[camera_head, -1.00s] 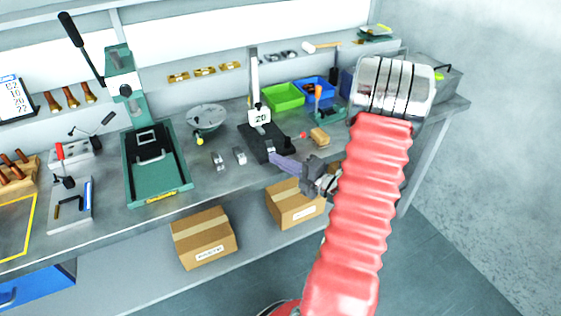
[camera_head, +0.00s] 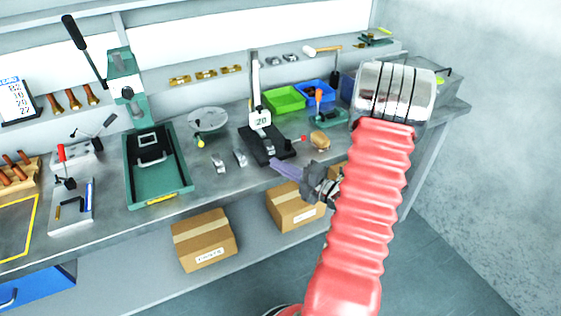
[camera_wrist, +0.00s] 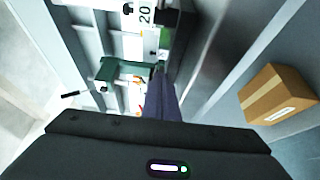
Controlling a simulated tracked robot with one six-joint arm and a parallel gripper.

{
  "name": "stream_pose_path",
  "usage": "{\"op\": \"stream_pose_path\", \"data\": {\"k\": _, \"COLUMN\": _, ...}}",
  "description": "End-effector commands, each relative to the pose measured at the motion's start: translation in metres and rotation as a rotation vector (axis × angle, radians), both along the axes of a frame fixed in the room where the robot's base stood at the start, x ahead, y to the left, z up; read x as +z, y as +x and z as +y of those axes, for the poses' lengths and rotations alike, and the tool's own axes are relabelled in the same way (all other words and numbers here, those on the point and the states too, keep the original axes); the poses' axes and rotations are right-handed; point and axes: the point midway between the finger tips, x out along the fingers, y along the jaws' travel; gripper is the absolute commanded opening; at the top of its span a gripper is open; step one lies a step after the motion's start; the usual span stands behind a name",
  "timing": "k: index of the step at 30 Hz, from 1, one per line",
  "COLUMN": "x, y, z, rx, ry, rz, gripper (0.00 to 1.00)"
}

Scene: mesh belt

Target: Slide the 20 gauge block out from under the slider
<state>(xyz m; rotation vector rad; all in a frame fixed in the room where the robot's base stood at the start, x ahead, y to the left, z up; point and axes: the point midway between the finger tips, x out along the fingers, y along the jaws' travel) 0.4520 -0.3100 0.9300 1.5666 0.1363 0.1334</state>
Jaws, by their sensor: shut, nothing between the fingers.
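A white piece marked 20 (camera_head: 261,119) is on the upright of a black height stand (camera_head: 255,80), above its base. I cannot tell whether it is the gauge block or a label on the slider. The mark 20 also shows at the top of the wrist view (camera_wrist: 145,14). My gripper (camera_head: 274,163), with purple-grey fingers, is shut and empty at the front of the bench, just in front of and right of the stand's base, apart from the white piece. In the wrist view its fingers (camera_wrist: 160,75) point up the picture.
A red-tipped lever (camera_head: 302,138) sticks out right of the stand's base. Two small metal blocks (camera_head: 239,158) lie left of it. A green press (camera_head: 127,90) stands further left. Green (camera_head: 284,99) and blue bins are behind. Cardboard boxes (camera_head: 205,238) sit below the bench.

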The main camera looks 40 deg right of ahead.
Motion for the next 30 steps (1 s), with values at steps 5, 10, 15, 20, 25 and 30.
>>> {"op": "stream_pose_path", "data": {"k": 5, "x": 0.0, "y": -0.023, "z": 0.0, "rx": -0.002, "ry": 0.001, "rz": -0.001, "gripper": 0.0}}
{"op": "stream_pose_path", "data": {"k": 10, "x": 0.0, "y": -0.045, "z": -0.003, "rx": -0.002, "ry": 0.001, "rz": 0.0, "gripper": 0.0}}
{"op": "stream_pose_path", "data": {"k": 15, "x": 0.0, "y": -0.067, "z": -0.007, "rx": -0.001, "ry": 0.0, "rz": -0.001, "gripper": 0.0}}
{"op": "stream_pose_path", "data": {"k": 20, "x": 0.0, "y": -0.086, "z": -0.01, "rx": 0.0, "ry": 0.0, "rz": -0.001, "gripper": 0.0}}
{"op": "stream_pose_path", "data": {"k": 25, "x": 0.0, "y": -0.099, "z": -0.012, "rx": 0.002, "ry": 0.0, "rz": 0.0, "gripper": 0.0}}
{"op": "stream_pose_path", "data": {"k": 30, "x": 0.0, "y": -0.102, "z": -0.012, "rx": 0.003, "ry": 0.0, "rz": -0.001, "gripper": 0.0}}
